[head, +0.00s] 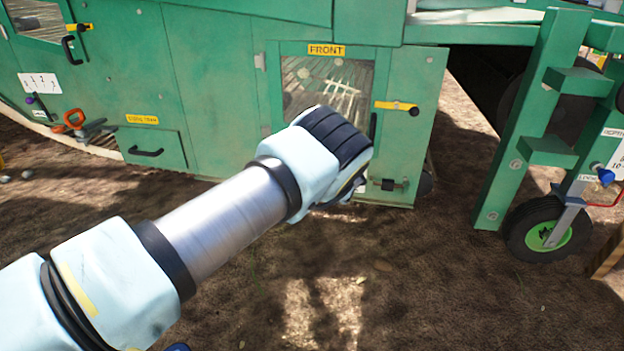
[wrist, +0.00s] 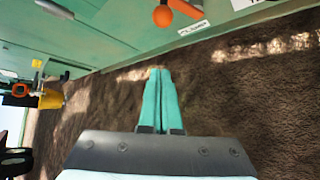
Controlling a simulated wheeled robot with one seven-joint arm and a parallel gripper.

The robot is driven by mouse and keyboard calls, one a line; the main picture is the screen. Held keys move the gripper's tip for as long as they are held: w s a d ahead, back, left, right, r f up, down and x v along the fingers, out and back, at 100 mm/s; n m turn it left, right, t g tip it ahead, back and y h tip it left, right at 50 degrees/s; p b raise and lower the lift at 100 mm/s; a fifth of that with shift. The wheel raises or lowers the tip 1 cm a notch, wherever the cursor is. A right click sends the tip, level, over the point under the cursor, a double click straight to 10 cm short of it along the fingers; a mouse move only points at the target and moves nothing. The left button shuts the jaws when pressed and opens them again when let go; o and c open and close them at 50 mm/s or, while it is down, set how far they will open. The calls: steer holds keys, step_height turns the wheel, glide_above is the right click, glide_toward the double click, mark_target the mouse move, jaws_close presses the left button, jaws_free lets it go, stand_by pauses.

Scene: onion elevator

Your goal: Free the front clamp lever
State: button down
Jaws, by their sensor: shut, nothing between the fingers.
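In the head view the door marked FRONT (head: 326,50) is shut on the green machine, with a yellow latch bar (head: 397,106) at its right edge. In the wrist view an orange lever with a round knob (wrist: 162,16) sticks out from the green panel at the top. A small white label (wrist: 195,28), too blurred to read, is beside it. I cannot tell whether this is the front clamp lever. My gripper (wrist: 160,70) has its teal fingers together and empty, pointing toward the panel and apart from the lever. In the head view my own arm hides the fingers.
An orange handle (head: 74,118) and a drawer with a black pull (head: 146,152) are at the left. A black fitting (head: 388,184) sits low on the door's right side. A wheel (head: 547,228) and green frame stand at the right. The soil in front is mostly clear.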

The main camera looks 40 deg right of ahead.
steer(key=shift+p+v, duration=0.35)
steer(key=shift+v, duration=1.05)
steer(key=shift+f, duration=0.1)
